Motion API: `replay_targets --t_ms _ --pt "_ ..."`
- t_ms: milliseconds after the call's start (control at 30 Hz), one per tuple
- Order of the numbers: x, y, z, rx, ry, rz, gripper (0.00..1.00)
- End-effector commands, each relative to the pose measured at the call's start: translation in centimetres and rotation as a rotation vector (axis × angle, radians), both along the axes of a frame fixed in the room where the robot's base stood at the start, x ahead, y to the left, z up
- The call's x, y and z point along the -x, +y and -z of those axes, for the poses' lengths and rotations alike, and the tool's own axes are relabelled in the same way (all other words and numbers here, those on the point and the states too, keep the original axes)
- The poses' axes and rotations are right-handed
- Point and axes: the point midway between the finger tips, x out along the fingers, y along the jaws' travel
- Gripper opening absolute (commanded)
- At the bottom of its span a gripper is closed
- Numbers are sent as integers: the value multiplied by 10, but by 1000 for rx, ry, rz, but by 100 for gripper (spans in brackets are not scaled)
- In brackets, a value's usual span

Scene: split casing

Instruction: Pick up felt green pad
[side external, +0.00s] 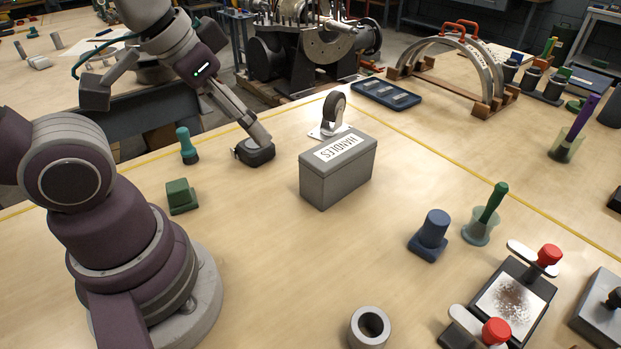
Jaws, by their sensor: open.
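A green block (181,192) with a wider green base stands on the wooden table, left of centre and near my base. It looks like the felt green pad, though its material is hard to tell. My arm reaches down behind it to the right. At the arm's low end is a dark rounded shape, which appears to be my gripper (256,152), close to the tabletop. It is behind and to the right of the green block, apart from it. My gripper is open; its fingertips are not clearly visible, and I see nothing held.
A grey box labelled HANDLES (337,176) stands right of the gripper, with a caster wheel (333,115) behind it. A teal-handled tool (187,146) stands behind the green block. A blue block (431,233) and a grey ring (369,327) are nearer. The centre front is clear.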

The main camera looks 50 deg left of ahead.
Motion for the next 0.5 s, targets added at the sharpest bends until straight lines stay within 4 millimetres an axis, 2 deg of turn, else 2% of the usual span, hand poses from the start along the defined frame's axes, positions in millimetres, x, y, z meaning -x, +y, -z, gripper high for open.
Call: replay_targets --t_ms 233,300,367,433,500 --pt "0 0 0 1 1 -3 74" --pt "-2 8 3 14 25 -63 74" --pt "-3 26 11 46 76 -193 74" --pt "-1 58 25 103 156 -426 74" --pt "10 93 41 169 234 -683 74"
